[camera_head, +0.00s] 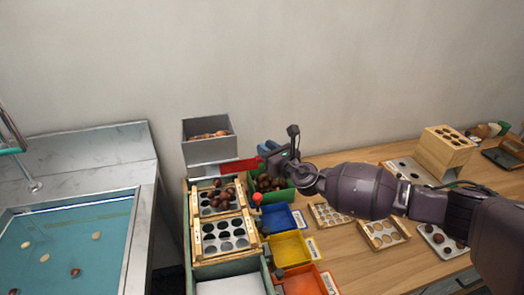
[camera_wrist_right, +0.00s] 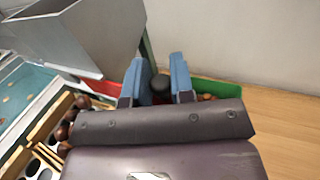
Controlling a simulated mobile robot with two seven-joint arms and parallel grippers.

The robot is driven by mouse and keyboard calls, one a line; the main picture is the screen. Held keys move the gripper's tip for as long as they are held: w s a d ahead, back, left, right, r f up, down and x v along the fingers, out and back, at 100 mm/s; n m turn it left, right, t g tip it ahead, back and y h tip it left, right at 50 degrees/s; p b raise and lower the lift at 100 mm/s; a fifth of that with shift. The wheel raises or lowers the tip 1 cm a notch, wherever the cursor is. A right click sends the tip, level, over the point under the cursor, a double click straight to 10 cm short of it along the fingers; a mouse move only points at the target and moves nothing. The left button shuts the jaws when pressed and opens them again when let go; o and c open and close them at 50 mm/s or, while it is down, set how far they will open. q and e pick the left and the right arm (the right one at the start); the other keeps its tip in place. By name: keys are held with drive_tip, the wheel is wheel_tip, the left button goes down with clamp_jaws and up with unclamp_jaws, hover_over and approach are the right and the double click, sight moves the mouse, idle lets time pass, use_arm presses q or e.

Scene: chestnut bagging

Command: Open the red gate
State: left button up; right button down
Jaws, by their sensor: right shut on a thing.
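The red gate (camera_head: 240,165) is a flat red plate at the front of the grey hopper (camera_head: 208,145), sticking out to the hopper's right. My right gripper (camera_head: 268,150) is at the plate's right end, with blue fingers. In the wrist view the gripper (camera_wrist_right: 160,84) has its fingers on either side of a dark round knob (camera_wrist_right: 160,87), which appears to be the gate's handle. The red plate itself is mostly hidden there. Chestnuts (camera_head: 208,135) lie in the hopper. My left gripper is not in view.
Below the hopper stand wooden-framed hole trays (camera_head: 224,239), the upper one holding several chestnuts. A green bin (camera_head: 284,194) of chestnuts is under my right gripper. Blue (camera_head: 280,219), yellow (camera_head: 288,250) and red-orange bins stand nearer. A sink (camera_head: 70,245) is at left.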

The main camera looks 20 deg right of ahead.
drive_tip(key=c, duration=1.3)
unclamp_jaws()
drive_tip(key=shift+c, duration=0.2)
drive_tip(key=shift+s, duration=0.1)
drive_tip(key=shift+s+d, duration=0.1)
drive_tip(key=shift+s, duration=0.15)
drive_tip(key=v, duration=1)
drive_tip(key=shift+p, duration=0.4)
